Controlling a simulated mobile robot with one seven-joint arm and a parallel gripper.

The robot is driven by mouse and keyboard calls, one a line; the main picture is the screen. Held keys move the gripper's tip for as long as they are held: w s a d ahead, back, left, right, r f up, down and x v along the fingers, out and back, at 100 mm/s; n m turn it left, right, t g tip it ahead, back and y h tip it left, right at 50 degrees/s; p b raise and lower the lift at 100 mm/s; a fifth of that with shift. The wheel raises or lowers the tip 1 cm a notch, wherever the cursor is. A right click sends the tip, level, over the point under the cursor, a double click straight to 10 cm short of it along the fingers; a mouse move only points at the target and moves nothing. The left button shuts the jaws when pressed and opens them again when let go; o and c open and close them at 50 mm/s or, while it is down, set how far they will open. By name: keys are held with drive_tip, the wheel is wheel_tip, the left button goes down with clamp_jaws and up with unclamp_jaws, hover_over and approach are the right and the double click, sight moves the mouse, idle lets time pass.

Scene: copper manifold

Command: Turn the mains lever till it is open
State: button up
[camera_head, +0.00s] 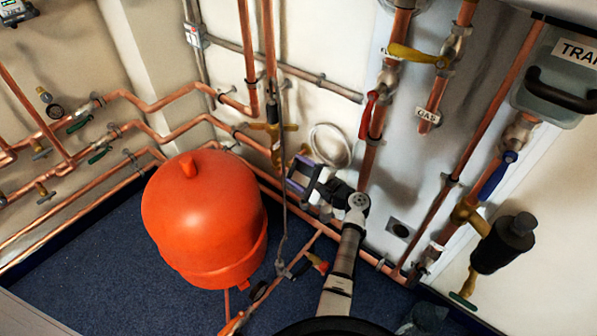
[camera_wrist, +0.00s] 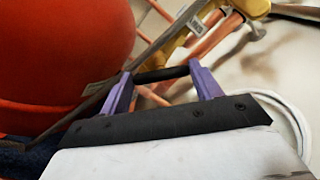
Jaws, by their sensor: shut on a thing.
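My gripper (camera_head: 299,173) is low by the back wall, right of the red tank. In the wrist view its purple fingers (camera_wrist: 160,75) stand apart with a black lever bar (camera_wrist: 165,74) spanning between them, held at both ends. In the head view, a yellow valve (camera_head: 273,127) with a tag (camera_head: 277,150) sits on the copper pipe just up and left of my gripper. The tag's words are too small to read for certain. My gripper hides the lever in the head view.
The red tank (camera_head: 205,220) stands close on the left and fills the wrist view's left side. A thin grey upright pipe (camera_head: 283,190) passes beside my gripper. A white cable loop (camera_head: 330,146) hangs behind it. Red-handled (camera_head: 369,115) and blue-handled (camera_head: 497,176) valves are to the right.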

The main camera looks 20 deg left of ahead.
drive_tip(key=o, duration=1)
drive_tip(key=shift+d, duration=0.15)
drive_tip(key=p+v, duration=0.3)
drive_tip(key=v, duration=1)
drive_tip(key=shift+s+d, duration=0.15)
drive_tip(key=shift+d, duration=0.15)
